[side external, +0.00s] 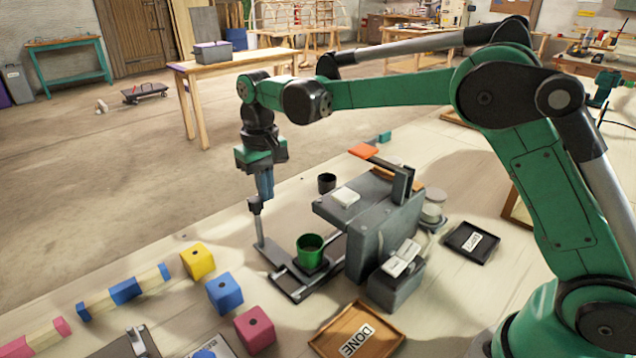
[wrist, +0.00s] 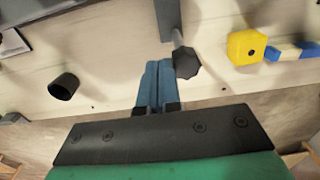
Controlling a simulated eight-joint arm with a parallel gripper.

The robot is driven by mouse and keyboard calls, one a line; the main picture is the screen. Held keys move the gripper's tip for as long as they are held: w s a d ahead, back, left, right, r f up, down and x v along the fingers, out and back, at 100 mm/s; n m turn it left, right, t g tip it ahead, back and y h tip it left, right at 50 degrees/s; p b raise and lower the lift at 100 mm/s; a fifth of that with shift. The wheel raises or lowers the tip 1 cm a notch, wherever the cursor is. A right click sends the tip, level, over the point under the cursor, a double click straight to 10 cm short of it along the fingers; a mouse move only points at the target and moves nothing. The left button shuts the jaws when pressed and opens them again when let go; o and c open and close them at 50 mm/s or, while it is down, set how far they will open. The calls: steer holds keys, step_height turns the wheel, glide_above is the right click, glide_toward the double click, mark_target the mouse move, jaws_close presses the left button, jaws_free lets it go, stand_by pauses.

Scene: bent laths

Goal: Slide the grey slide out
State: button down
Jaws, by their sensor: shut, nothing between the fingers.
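The grey slide (side external: 296,287) is a low frame with rails, reaching out to the left from the grey block-like housing (side external: 375,240). A grey upright post with a dark knob (side external: 255,204) stands at its outer left end. In the wrist view the dark many-sided knob (wrist: 187,62) is just right of my fingertips. A green cup (side external: 310,251) stands on the slide near the housing. My gripper (side external: 266,196) points down with its blue fingers shut and empty, close beside the knob. It also shows in the wrist view (wrist: 158,66). I cannot tell whether it touches the knob.
A dark cup (side external: 327,183) stands behind the slide; it also shows in the wrist view (wrist: 64,86). Yellow (side external: 197,261), blue (side external: 224,292) and pink (side external: 255,329) blocks stand left and in front. A wooden DONE tray (side external: 340,342) lies in front. The bench edge is close behind my gripper.

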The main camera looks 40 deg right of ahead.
steer(key=shift+a, duration=0.8)
step_height(320, 180, up, 6)
steer(key=d, duration=0.1)
stand_by(0.6)
steer(key=shift+d, duration=0.1)
steer(key=s+d+r+t, duration=0.3)
steer(key=s+d, duration=0.1)
steer(key=s, duration=0.4)
steer(key=s+f+t, duration=0.1)
steer(key=s+f, duration=0.1)
steer(key=s, duration=0.1)
steer(key=s+d+f+t, duration=0.1)
steer(key=s+f, duration=0.1)
steer(key=s, duration=0.1)
steer(key=s+d+f+t, duration=0.1)
steer(key=s+t, duration=0.1)
steer(key=shift+s+f, duration=0.4)
